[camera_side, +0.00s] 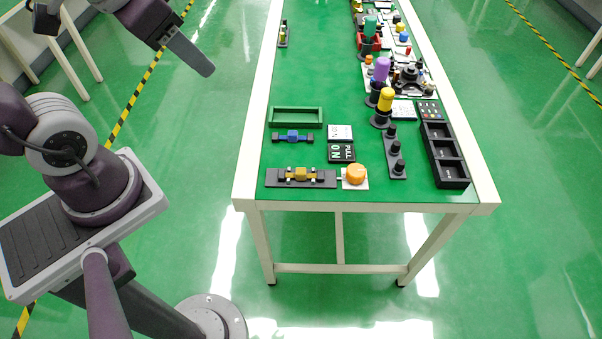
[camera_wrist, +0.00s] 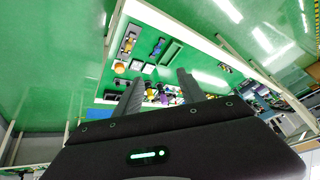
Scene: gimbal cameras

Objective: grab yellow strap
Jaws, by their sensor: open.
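The yellow strap (camera_side: 300,174) appears as a small yellow piece on a dark grey plate (camera_side: 262,178) at the table's near left corner. It also shows small in the wrist view (camera_wrist: 128,44), at the upper left. My gripper (camera_side: 207,70) is in the air left of the table, well apart from the strap. In the wrist view its two dark fingers are spread, with nothing between the tips of my gripper (camera_wrist: 160,75).
The green-topped table (camera_side: 220,201) has a pale edge. A blue piece (camera_side: 292,136) and green tray (camera_side: 296,117) lie behind the strap. An orange knob (camera_side: 355,173) stands just right of it. A black bin (camera_side: 449,183) and colored knobs line the right side.

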